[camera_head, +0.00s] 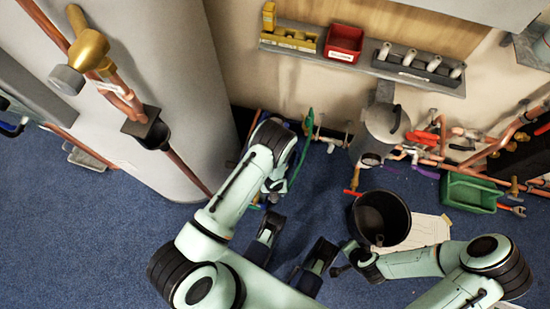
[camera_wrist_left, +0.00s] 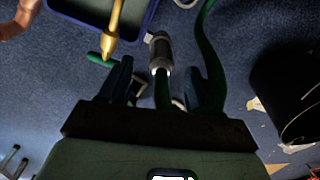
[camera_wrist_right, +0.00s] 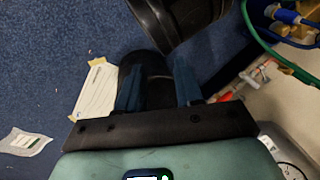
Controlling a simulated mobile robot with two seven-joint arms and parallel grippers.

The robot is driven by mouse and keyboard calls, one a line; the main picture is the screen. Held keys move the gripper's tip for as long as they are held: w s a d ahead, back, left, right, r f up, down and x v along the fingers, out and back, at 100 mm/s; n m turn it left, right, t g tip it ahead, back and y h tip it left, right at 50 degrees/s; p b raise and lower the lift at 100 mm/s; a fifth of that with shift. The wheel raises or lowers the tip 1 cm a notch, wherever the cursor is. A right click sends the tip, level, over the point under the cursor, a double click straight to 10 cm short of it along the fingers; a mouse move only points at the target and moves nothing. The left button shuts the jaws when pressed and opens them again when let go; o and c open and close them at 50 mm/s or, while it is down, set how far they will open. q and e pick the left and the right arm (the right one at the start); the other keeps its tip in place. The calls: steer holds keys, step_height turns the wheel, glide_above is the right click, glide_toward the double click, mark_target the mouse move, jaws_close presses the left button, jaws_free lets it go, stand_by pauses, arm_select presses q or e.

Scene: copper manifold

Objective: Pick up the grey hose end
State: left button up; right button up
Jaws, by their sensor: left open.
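The grey hose end (camera_wrist_left: 160,52) is a grey, ringed cylinder on a green hose, seen in the left wrist view. My left gripper (camera_wrist_left: 162,82) is open, with one finger on each side of the hose just below the grey end. I cannot tell whether the fingers touch it. In the head view the green hose (camera_head: 301,150) hangs beside my left forearm, and the arm hides the grey end. My right gripper (camera_wrist_right: 158,85) is by the black bucket (camera_head: 381,219). A dark shape lies between its fingers; I cannot tell whether it is held.
A brass-coloured pointed part (camera_wrist_left: 115,22) and a green-handled piece (camera_wrist_left: 99,59) are close to the left fingers. White paper (camera_head: 428,230) and a green crate (camera_head: 470,194) lie right of the bucket. A large grey cylinder (camera_head: 170,75) stands left; blue floor is clear below it.

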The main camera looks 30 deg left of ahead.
arm_select(q)
step_height(320, 180, down, 5)
steer(key=shift+f+b, duration=0.1)
steer(key=shift+b, duration=0.9)
steer(key=shift+d, duration=0.1)
jaws_close()
arm_select(e)
steer(key=shift+w+d+f+t+h, duration=0.15)
steer(key=shift+w+d+f, duration=0.2)
steer(key=shift+w+f, duration=0.25)
steer(key=shift+w+d+f+t+h, duration=0.15)
steer(key=shift+w+d+f, duration=0.25)
steer(key=shift+w, duration=0.2)
arm_select(q)
steer(key=shift+r, duration=0.25)
